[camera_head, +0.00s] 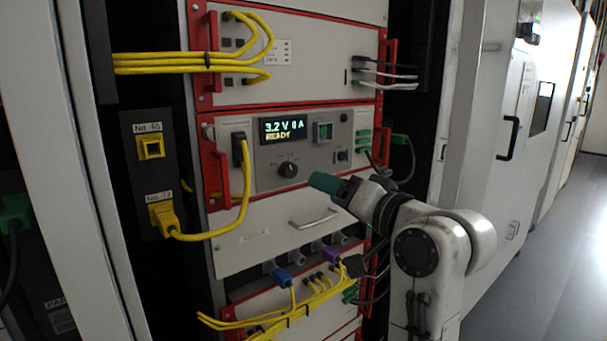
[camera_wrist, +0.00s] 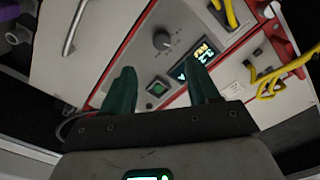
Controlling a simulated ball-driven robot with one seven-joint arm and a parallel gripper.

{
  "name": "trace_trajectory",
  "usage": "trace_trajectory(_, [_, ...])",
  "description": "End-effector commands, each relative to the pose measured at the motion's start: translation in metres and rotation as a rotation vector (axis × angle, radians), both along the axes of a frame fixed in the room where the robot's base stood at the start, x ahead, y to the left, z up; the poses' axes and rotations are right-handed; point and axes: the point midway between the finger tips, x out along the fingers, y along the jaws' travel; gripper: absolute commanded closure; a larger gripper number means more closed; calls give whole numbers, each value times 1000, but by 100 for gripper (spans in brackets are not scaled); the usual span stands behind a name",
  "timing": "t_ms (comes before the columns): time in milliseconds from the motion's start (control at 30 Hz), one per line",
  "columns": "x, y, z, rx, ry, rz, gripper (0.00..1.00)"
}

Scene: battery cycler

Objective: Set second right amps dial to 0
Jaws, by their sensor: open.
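A black round dial (camera_head: 288,170) sits on the grey cycler panel, below a lit display (camera_head: 283,130) that reads "3.2 V 0 A READY". In the wrist view the dial (camera_wrist: 162,40) is beyond the fingertips, roughly between them, with nothing touching it. The display (camera_wrist: 192,58) shows there tilted, partly behind the right finger. My gripper (camera_head: 318,181) has green fingers and is in front of the panel, right of and slightly below the dial. In the wrist view my gripper (camera_wrist: 159,66) is open and empty. The dial's exact setting is too small to read.
A green square switch (camera_head: 323,131) is right of the display. Yellow cables (camera_head: 240,205) hang left of the dial. Red handles (camera_head: 215,180) flank the panel. A blank drawer with a metal handle (camera_head: 313,220) lies below. A white cabinet (camera_head: 500,120) stands at right beside open floor.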

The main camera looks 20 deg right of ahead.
Motion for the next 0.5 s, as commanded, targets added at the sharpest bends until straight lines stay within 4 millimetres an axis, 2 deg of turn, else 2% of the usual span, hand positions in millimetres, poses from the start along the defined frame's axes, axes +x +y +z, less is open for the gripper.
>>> trace_trajectory(167, [12, 4, 5, 8, -6, 4, 40])
trace_trajectory(500, [69, 23, 6, 5, -4, 3, 40])
